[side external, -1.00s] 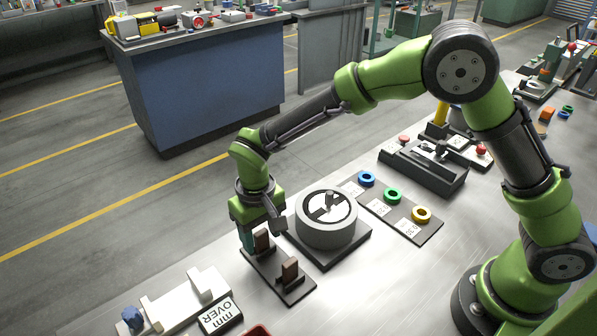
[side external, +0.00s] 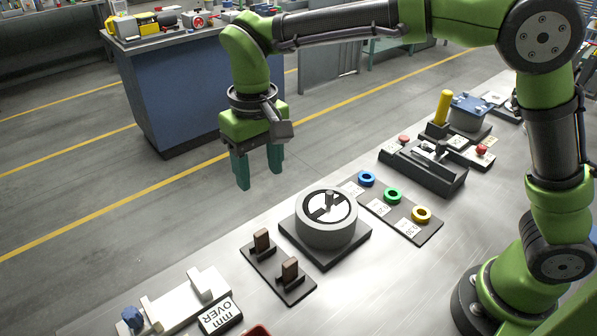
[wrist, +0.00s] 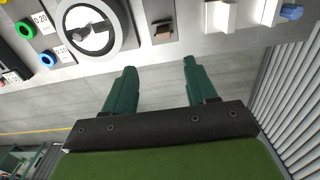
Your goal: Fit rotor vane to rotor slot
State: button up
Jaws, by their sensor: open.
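Two brown rotor vanes stand upright on a black holder plate (side external: 262,271): a rear vane (side external: 262,240) and a front vane (side external: 290,269). In the wrist view one brown vane (wrist: 163,31) shows at the top. The round grey pump housing (side external: 326,230) sits on a dark square base, with the slotted rotor (side external: 328,206) and its centre shaft inside; the housing also shows at the upper left of the wrist view (wrist: 112,40). My gripper (side external: 258,176) hangs in the air above and behind the vanes, open and empty. In the wrist view its green fingers (wrist: 159,66) are spread apart.
Blue, green and yellow rings (side external: 393,195) lie on a labelled plate right of the housing. A black fixture (side external: 424,168) stands behind them. A white cradle (side external: 190,300) and an "OVER mm" block (side external: 221,315) are at front left. The space around my gripper is clear.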

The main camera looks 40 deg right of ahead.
jog(key=s+d+r+m+t+y, duration=0.1)
jog(key=s+d+r, duration=0.2)
jog(key=d, duration=0.2)
jog(key=s+d+r+t+y, duration=0.1)
jog(key=s+d+r+t, duration=0.15)
jog(key=d, duration=0.35)
jog(key=s+d+f+m+t, duration=0.1)
jog(key=s+d+m+t, duration=0.2)
jog(key=s+d, duration=0.6)
jog(key=shift+s+f+t, duration=0.3)
jog(key=shift+s+t, duration=0.05)
jog(key=shift+s, duration=0.15)
jog(key=shift+o, duration=0.4)
jog(key=shift+s+f, duration=0.15)
